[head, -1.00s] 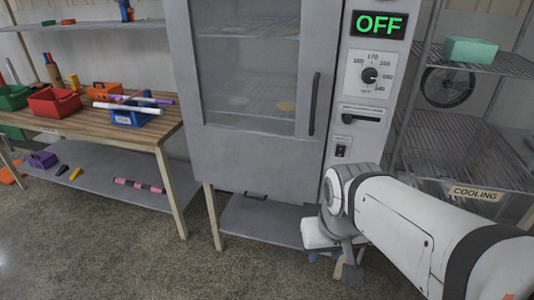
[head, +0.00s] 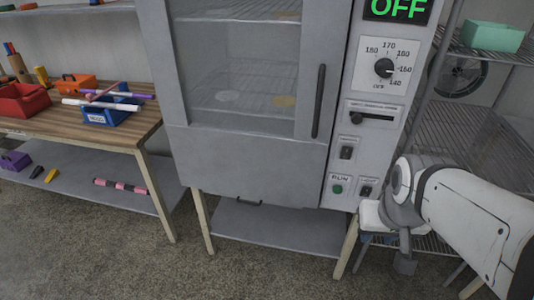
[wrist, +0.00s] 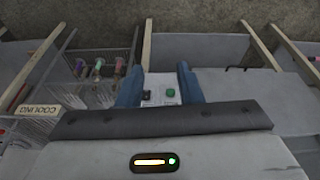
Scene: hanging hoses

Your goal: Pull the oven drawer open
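The grey oven (head: 250,155) stands at the centre of the head view, with a glass window and an upright dark door handle (head: 319,101). A small dark handle (head: 243,202) shows just below the oven's lower edge, above a grey shelf (head: 280,228); the drawer front itself is hard to make out. My gripper (wrist: 158,82) is open and empty in the wrist view, with its blue fingers apart. The control panel's lower part, with a green button (wrist: 170,93), shows between them. In the head view my gripper is low, right of the oven, its fingertips mostly hidden.
A wooden table (head: 95,130) with red and blue bins stands at the left. A wire rack (head: 470,140) with a teal box (head: 492,36) stands at the right, close to my arm. Oven legs (head: 202,222) flank the lower shelf. The floor in front is clear.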

